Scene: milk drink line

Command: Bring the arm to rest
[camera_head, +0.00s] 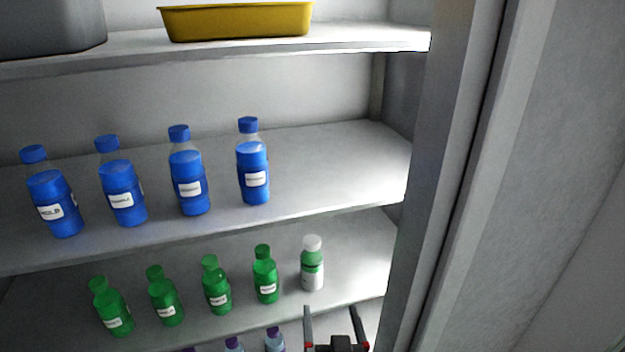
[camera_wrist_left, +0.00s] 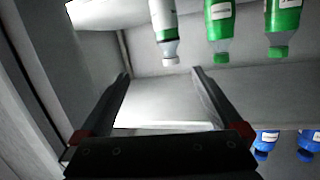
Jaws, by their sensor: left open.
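My left gripper (camera_head: 334,316) is at the bottom of the head view, in front of the shelf with the green bottles. Its two fingers are apart with nothing between them. In the left wrist view the open fingers (camera_wrist_left: 160,72) point toward the shelf, and the picture is upside down. A white-capped bottle with a green and white body (camera_head: 312,264) stands upright on that shelf just beyond the gripper, apart from it. It also shows in the left wrist view (camera_wrist_left: 165,25). My right gripper is not in view.
Several green bottles (camera_head: 217,287) stand left of the white-capped bottle. Several blue bottles (camera_head: 253,178) stand on the shelf above. A yellow tray (camera_head: 240,22) and a grey bin (camera_head: 50,28) are on the top shelf. The cabinet's side wall (camera_head: 450,170) rises close on the right.

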